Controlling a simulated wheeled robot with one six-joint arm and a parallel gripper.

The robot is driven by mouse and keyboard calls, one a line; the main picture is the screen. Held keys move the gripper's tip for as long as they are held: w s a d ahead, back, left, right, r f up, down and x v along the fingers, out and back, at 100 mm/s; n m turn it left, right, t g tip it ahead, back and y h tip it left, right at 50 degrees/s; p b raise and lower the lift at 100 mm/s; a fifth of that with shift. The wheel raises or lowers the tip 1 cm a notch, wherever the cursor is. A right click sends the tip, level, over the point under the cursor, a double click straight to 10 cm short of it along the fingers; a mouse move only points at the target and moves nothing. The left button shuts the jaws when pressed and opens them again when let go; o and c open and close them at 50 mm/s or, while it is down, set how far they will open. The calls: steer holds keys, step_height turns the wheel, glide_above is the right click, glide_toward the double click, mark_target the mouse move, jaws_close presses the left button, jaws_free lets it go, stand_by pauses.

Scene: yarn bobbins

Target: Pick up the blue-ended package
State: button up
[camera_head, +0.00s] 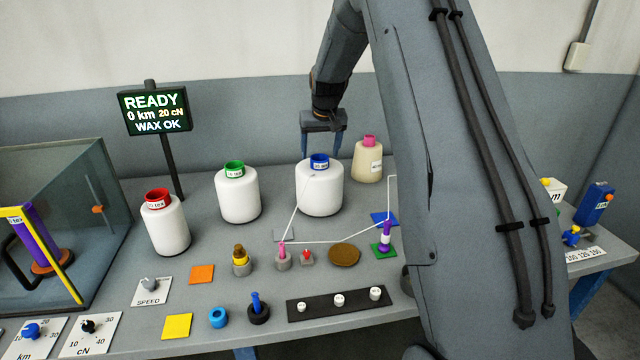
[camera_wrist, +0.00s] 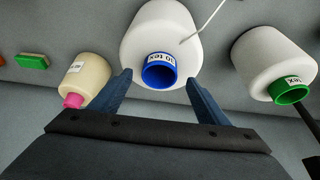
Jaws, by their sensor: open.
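The blue-ended package (camera_head: 320,188) is a white yarn bobbin standing upright at the back middle of the table, with a blue tube end and a white label on top. In the wrist view the blue-ended package (camera_wrist: 158,28) shows its blue ring facing the camera. A thread runs from it toward the front. My gripper (camera_head: 323,148) is above and behind it in the head view. In the wrist view my gripper (camera_wrist: 158,84) is open, with one blue finger on each side of the blue tube end. Nothing is between the fingers that I can see held.
A green-ended package (camera_head: 238,198) stands to the left and a red-ended package (camera_head: 165,228) farther left. A smaller cream pink-ended package (camera_head: 367,163) stands close on the right. A display post (camera_head: 172,165) and glass case (camera_head: 90,220) are at left. Small parts fill the front.

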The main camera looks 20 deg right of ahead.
steer(key=shift+p+x, duration=0.3)
steer(key=shift+x, duration=0.9)
jaws_close()
steer(key=shift+w+r, duration=0.1)
steer(key=shift+r, duration=0.05)
